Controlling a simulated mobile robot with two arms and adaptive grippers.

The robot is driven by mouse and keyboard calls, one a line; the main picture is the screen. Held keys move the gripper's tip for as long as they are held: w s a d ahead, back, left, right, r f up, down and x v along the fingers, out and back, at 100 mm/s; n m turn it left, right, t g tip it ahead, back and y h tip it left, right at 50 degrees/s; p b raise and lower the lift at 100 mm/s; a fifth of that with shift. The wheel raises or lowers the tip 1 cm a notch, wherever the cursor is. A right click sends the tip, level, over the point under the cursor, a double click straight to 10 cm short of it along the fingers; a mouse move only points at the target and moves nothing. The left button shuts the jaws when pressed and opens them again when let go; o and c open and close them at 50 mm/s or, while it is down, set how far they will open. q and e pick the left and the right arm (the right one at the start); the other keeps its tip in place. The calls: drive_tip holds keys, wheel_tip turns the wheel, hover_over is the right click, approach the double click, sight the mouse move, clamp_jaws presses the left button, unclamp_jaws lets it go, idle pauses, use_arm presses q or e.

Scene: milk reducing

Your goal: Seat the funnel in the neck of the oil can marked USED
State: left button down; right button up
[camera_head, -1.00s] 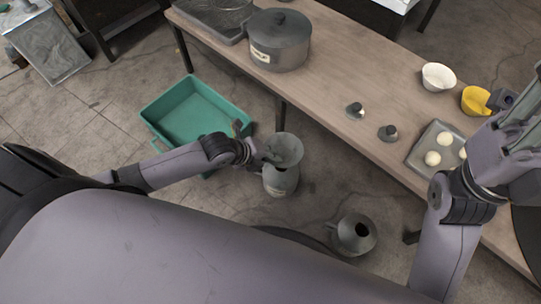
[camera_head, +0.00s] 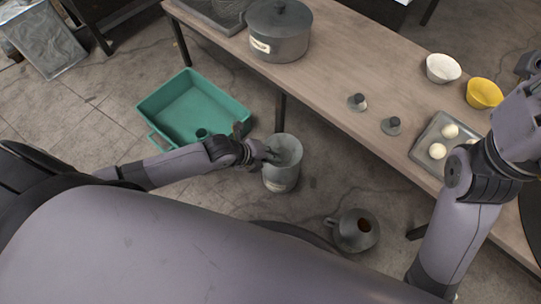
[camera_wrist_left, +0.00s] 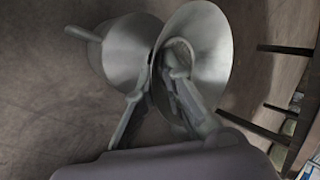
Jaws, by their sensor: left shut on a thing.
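My left gripper (camera_head: 268,154) is shut on the grey metal funnel (camera_head: 286,147), gripping it at its left side. The funnel is directly above a grey can (camera_head: 283,180) on the floor and hides the can's neck. A pale label shows on this can, but I cannot read it. In the left wrist view the funnel (camera_wrist_left: 215,45) is close against the can (camera_wrist_left: 120,55), with my fingers (camera_wrist_left: 160,100) at the funnel's ring handle. I cannot tell whether the spout is inside the neck. A second can (camera_head: 347,239), with a brownish opening, stands to the right.
A green crate (camera_head: 165,97) lies left of the can. The wooden table (camera_head: 330,70) holds a labelled pot (camera_head: 279,38), two small dark-topped items, a white bowl (camera_head: 443,68), a yellow bowl (camera_head: 484,93) and a tray of pale balls. My right gripper (camera_head: 528,66) is at the right edge.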

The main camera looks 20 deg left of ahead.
use_arm(q)
drive_tip(key=shift+f, duration=0.4)
idle(0.3)
drive_tip(key=c, duration=1.6)
unclamp_jaws()
drive_tip(key=v, duration=1.2)
